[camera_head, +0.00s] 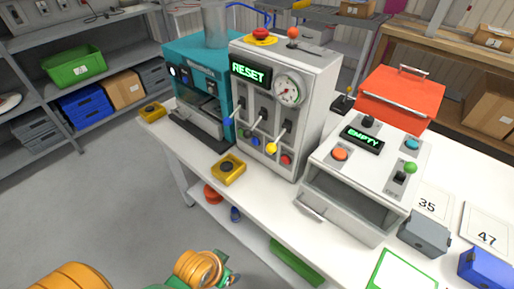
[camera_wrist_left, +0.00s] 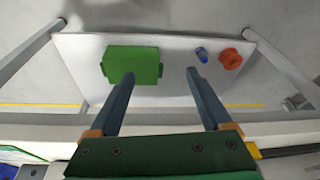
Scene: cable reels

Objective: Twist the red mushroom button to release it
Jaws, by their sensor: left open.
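The red mushroom button (camera_head: 261,34) sits on a yellow base on top of the grey machine (camera_head: 305,62), whose display reads RESET. My left arm shows at the bottom of the head view, well below and in front of this machine; its fingertips are not clear there. In the left wrist view my left gripper (camera_wrist_left: 159,73) is open and empty, its fingers apart over the lower shelf. The red button is not in the wrist view. My right gripper is not in view.
A lever with an orange knob (camera_head: 292,33) stands close to the red button. The teal machine (camera_head: 193,65) is left of it, and the EMPTY box (camera_head: 370,150) right. A green bin (camera_wrist_left: 132,65) is on the lower shelf.

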